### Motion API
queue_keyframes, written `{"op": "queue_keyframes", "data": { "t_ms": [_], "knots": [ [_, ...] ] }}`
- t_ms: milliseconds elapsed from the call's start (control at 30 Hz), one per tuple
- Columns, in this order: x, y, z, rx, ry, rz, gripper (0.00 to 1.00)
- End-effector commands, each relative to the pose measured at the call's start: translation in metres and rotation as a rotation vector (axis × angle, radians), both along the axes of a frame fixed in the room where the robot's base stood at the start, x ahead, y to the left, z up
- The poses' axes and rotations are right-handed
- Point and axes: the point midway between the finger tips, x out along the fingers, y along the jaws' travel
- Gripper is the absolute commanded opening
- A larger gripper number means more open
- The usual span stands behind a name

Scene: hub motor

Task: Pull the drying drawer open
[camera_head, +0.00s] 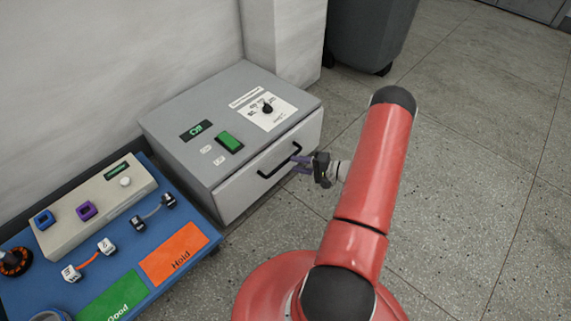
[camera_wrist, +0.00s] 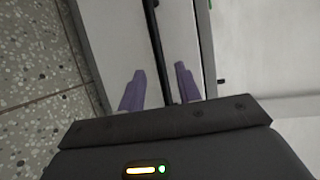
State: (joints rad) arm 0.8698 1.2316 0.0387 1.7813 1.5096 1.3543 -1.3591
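The drying drawer (camera_head: 245,193) has a pale front panel in the grey cabinet and looks shut. Its black bar handle (camera_head: 270,172) runs along the front. My gripper (camera_head: 300,160) is at the right part of the handle, reaching in from the right. In the wrist view the handle (camera_wrist: 156,40) runs between the two purple fingers of my gripper (camera_wrist: 160,72). The fingers stand apart, one on each side of the bar, with a gap visible beside it. The drawer front (camera_wrist: 108,30) fills the view behind them.
The cabinet top carries a green button (camera_head: 229,142), a small display (camera_head: 197,131) and a dial (camera_head: 267,108). A blue bench (camera_head: 205,216) with Hold and Good pads stands at the left. A grey bin (camera_head: 365,35) stands behind. The floor right of the cabinet is clear apart from my arm.

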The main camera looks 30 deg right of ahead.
Motion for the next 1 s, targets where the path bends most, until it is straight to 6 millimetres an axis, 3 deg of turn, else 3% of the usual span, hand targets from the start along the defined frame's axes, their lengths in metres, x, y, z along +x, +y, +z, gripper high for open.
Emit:
{"op": "queue_keyframes", "data": {
  "t_ms": [300,667,933,1000],
  "knots": [
    [0.033,0.031,-0.009,0.000,0.001,0.002,0.34],
    [0.039,0.037,-0.010,0.000,0.002,0.002,0.34],
    [0.039,0.036,-0.010,0.000,0.002,0.002,0.01],
    [0.039,0.036,-0.010,0.000,0.002,0.002,0.00]
  ]
}}
